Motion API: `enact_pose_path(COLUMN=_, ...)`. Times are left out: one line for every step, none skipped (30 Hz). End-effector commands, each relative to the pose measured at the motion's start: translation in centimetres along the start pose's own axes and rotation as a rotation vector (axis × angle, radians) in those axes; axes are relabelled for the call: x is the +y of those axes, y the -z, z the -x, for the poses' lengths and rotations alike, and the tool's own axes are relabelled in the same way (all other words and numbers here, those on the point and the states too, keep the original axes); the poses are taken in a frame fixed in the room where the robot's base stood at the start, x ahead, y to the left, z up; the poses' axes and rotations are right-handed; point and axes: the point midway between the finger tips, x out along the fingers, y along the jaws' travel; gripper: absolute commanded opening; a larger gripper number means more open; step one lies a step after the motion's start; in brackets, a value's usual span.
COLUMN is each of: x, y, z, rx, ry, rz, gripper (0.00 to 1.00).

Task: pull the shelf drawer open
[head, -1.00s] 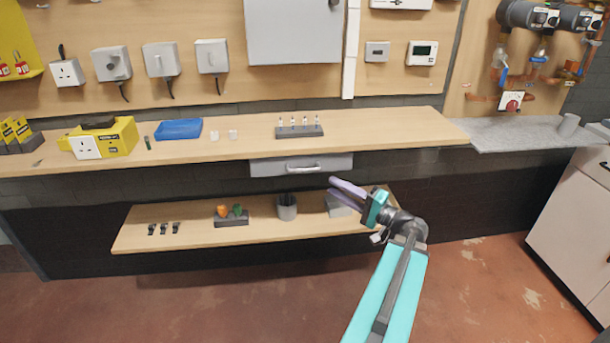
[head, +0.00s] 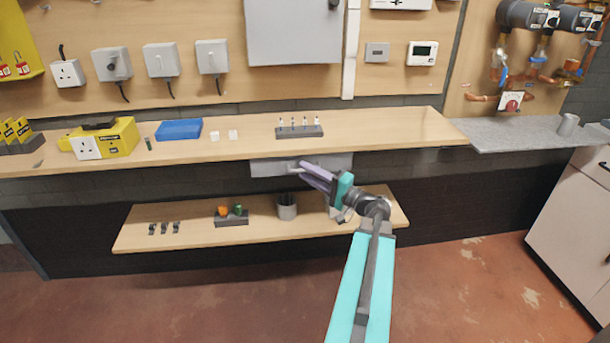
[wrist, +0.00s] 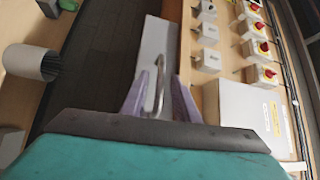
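The grey shelf drawer (head: 268,168) is under the upper wooden shelf, its front looking flush and closed. The wrist view shows the pale drawer front (wrist: 153,48) and its curved metal handle (wrist: 159,84). My gripper (head: 304,170) is at the drawer front and hides most of the handle in the head view. In the wrist view my gripper (wrist: 158,98) is open, with one purple finger on each side of the handle. I cannot tell whether a finger touches it.
The upper shelf (head: 375,133) holds a rack of small bottles (head: 299,131) above the drawer. The lower shelf (head: 270,231) carries a grey cup (head: 287,210) and a small block with coloured pieces (head: 231,219). The floor in front is clear.

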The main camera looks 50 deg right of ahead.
Motion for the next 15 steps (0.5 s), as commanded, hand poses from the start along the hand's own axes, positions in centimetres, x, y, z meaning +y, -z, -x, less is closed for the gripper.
enact_pose_path(x=-0.01, y=0.00, z=-0.22, rx=0.000, ry=0.000, rz=0.000, gripper=0.28)
enact_pose_path(x=-0.01, y=0.00, z=-0.29, rx=0.000, ry=0.000, rz=0.000, gripper=0.28)
enact_pose_path(x=-0.01, y=0.00, z=-0.34, rx=0.000, ry=0.000, rz=0.000, gripper=0.28)
enact_pose_path(x=-0.01, y=-0.01, z=-0.36, rx=0.000, ry=0.000, rz=0.000, gripper=0.28)
enact_pose_path(x=-0.01, y=-0.01, z=-0.37, rx=0.000, ry=0.000, rz=0.000, gripper=0.28)
enact_pose_path(x=-0.01, y=0.00, z=-0.37, rx=0.000, ry=0.000, rz=0.000, gripper=0.28)
enact_pose_path(x=-0.01, y=-0.01, z=-0.37, rx=0.000, ry=0.000, rz=0.000, gripper=0.28)
enact_pose_path(x=-0.01, y=0.00, z=-0.36, rx=0.000, ry=0.000, rz=0.000, gripper=0.28)
enact_pose_path(x=-0.01, y=-0.01, z=-0.35, rx=0.000, ry=0.000, rz=0.000, gripper=0.28)
enact_pose_path(x=-0.01, y=-0.01, z=-0.35, rx=0.000, ry=0.000, rz=0.000, gripper=0.28)
enact_pose_path(x=-0.01, y=0.00, z=-0.34, rx=0.000, ry=0.000, rz=0.000, gripper=0.28)
enact_pose_path(x=-0.01, y=0.00, z=-0.34, rx=0.000, ry=0.000, rz=0.000, gripper=0.21)
enact_pose_path(x=-0.01, y=0.00, z=-0.34, rx=0.000, ry=0.000, rz=0.000, gripper=0.16)
enact_pose_path(x=-0.01, y=0.00, z=-0.33, rx=0.000, ry=0.000, rz=0.000, gripper=0.11)
enact_pose_path(x=-0.01, y=0.00, z=-0.33, rx=0.000, ry=0.000, rz=0.000, gripper=0.04)
